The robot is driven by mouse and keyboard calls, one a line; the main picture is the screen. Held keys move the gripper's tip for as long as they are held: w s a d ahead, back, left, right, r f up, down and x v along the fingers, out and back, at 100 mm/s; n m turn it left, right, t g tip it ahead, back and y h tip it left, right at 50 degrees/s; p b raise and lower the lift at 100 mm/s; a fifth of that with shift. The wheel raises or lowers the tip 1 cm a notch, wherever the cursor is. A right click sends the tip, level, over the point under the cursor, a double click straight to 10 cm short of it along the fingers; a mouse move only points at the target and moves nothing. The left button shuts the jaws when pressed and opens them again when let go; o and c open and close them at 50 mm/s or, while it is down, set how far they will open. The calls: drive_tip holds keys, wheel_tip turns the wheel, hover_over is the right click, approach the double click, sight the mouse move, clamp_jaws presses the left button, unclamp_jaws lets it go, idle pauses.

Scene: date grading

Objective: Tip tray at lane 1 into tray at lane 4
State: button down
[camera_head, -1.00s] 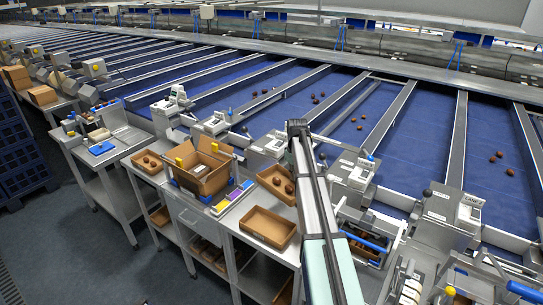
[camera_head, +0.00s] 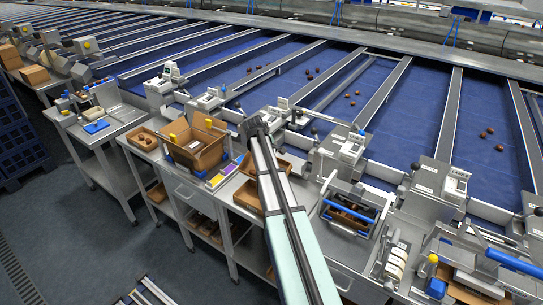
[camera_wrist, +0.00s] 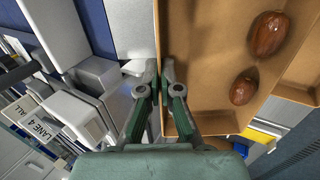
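My gripper (camera_wrist: 159,85) has its two fingers close together on either side of a brown tray wall and appears shut on it. This brown tray (camera_wrist: 205,95) holds two glossy brown dates. A "LANE 4" sign shows left of it in the wrist view, but I cannot tell which lane the tray comes from. In the head view my arm hides the fingertips and most of a brown tray (camera_head: 286,167) behind it. The empty-looking brown tray (camera_head: 243,196) lies nearer on the bench, partly covered by my arm. No lane 1 marking is readable.
An open carton (camera_head: 194,147) and a tray with dates (camera_head: 135,140) stand left on the metal bench. Lane machines (camera_head: 338,155) line the blue belts (camera_head: 420,110). A blue-handled machine (camera_head: 348,212) stands right of my arm. The floor (camera_head: 120,250) at the front left is mostly clear.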

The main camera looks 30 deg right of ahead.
drive_tip(key=shift+s+a+r+t+h, duration=0.3)
drive_tip(key=shift+a+h, duration=0.25)
drive_tip(key=shift+h, duration=0.25)
drive_tip(key=shift+s+a+r+t+h, duration=0.2)
drive_tip(key=shift+a+r+t+h, duration=0.3)
drive_tip(key=shift+h, duration=0.3)
drive_tip(key=shift+s+a+r+t+h, duration=0.3)
drive_tip(key=shift+a+h, duration=0.25)
drive_tip(key=shift+h, duration=0.25)
drive_tip(key=shift+a+b, duration=0.15)
drive_tip(key=shift+b, duration=0.4)
drive_tip(key=shift+h, duration=0.3)
drive_tip(key=shift+a+b, duration=0.15)
drive_tip(key=shift+b, duration=0.25)
drive_tip(key=shift+s+a+r+t+h+b, duration=0.1)
drive_tip(key=shift+s+a+t+h+b, duration=0.15)
drive_tip(key=shift+b, duration=0.4)
drive_tip(key=shift+s+a+r+t+h+b, duration=0.3)
drive_tip(key=shift+a+h+b, duration=0.3)
drive_tip(key=shift+b, duration=1.05)
drive_tip(key=shift+s+a+r+t+h+b, duration=0.2)
drive_tip(key=shift+a+h+b, duration=0.4)
drive_tip(key=shift+b, duration=1.05)
